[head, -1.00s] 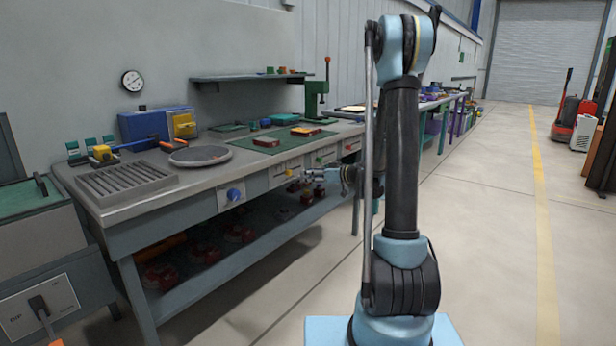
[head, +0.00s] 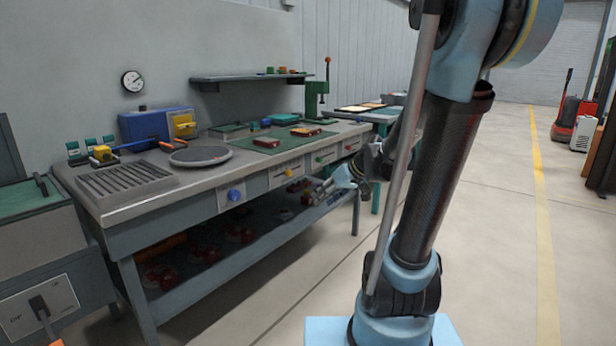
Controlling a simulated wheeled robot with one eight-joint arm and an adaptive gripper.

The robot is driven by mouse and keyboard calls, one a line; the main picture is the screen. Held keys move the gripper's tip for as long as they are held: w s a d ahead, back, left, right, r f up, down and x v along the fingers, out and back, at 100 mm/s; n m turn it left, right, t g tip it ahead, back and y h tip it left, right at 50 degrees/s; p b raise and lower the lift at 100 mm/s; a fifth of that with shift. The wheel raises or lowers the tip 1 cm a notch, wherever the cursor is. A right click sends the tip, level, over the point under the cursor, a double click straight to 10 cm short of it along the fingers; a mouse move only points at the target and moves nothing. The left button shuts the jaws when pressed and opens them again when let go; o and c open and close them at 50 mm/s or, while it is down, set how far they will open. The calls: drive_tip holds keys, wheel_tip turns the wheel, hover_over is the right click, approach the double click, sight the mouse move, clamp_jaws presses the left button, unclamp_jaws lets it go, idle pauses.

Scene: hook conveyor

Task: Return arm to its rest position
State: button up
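My arm (head: 437,180) rises from its pale blue base at the lower right and leans to the right, with its elbow at the top edge of the picture. My gripper (head: 322,190) hangs beyond the column, in front of the workbench (head: 120,208) near its right-hand end. It points left, towards the bench's drawer fronts, and stands apart from the bench top. It is too small to tell whether its fingers are open or shut. I see nothing clearly held in it.
On the bench are a ribbed grey tray (head: 125,180), a round dark plate (head: 200,155), a blue box (head: 157,125) and a green press (head: 318,100). A lower shelf holds red parts.

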drive_tip(key=s+d+f+m+h, duration=0.2)
drive_tip(key=s+d, duration=0.2)
drive_tip(key=s, duration=0.3)
drive_tip(key=s+d+f+m+g+h, duration=0.1)
drive_tip(key=s+d+f+m+h, duration=0.1)
drive_tip(key=s+d, duration=0.2)
drive_tip(key=s+d+f+m+g+h, duration=0.1)
drive_tip(key=s+d, duration=0.4)
drive_tip(key=s, duration=0.6)
drive_tip(key=shift+f+m+h, duration=0.4)
drive_tip(key=shift+f+h, duration=0.45)
drive_tip(key=shift+h, duration=0.15)
drive_tip(key=shift+w, duration=0.1)
drive_tip(key=shift+w+f, duration=0.2)
drive_tip(key=shift+w, duration=0.25)
